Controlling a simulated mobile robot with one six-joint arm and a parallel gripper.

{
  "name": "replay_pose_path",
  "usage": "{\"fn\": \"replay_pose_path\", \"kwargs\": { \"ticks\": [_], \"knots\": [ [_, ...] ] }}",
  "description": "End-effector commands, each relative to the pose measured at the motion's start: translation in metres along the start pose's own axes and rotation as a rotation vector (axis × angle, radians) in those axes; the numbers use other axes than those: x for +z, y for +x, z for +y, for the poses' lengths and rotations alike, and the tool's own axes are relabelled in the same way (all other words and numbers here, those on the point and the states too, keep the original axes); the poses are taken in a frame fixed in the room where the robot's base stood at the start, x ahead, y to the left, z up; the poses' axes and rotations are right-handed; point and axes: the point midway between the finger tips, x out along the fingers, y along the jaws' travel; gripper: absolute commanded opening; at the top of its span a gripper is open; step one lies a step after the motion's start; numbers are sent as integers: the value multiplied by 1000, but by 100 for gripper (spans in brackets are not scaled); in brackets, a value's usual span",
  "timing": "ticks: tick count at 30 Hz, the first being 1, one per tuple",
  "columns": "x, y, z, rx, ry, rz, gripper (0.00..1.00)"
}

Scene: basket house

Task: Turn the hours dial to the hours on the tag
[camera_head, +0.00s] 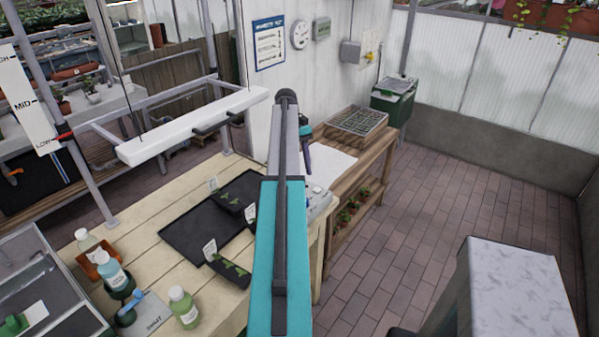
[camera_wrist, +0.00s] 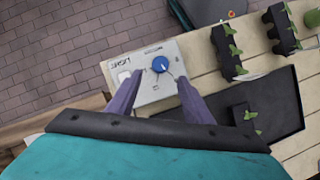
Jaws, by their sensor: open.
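A pale control box (camera_wrist: 148,82) with a blue round dial (camera_wrist: 160,64) shows in the wrist view. Small lettering around the dial is too small to read, so its setting is unclear. My gripper (camera_wrist: 160,80) is open, its two purple fingers on either side of the dial's near side; I cannot tell whether they touch it. In the head view the box (camera_head: 318,203) sits at the bench's right edge, partly hidden by my arm. White tags (camera_head: 210,248) stand in the seedling trays; their writing is unreadable, and I cannot tell which gives the hours.
Black seedling trays (camera_wrist: 228,50) and a large black tray (camera_wrist: 272,102) lie beside the box on the wooden bench (camera_head: 140,240). Bottles (camera_head: 184,308) stand at the bench's front left. A white lamp bar (camera_head: 190,125) hangs above. Brick floor lies open to the right.

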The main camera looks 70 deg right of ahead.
Motion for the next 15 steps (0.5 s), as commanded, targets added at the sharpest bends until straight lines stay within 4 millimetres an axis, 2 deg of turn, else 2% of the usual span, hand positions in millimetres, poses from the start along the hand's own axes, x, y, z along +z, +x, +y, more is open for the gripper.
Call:
{"fn": "replay_pose_path", "kwargs": {
  "ticks": [3,15],
  "knots": [
    [1,-13,0,0,0,0,46],
    [1,-39,1,0,0,1,46]
  ]
}}
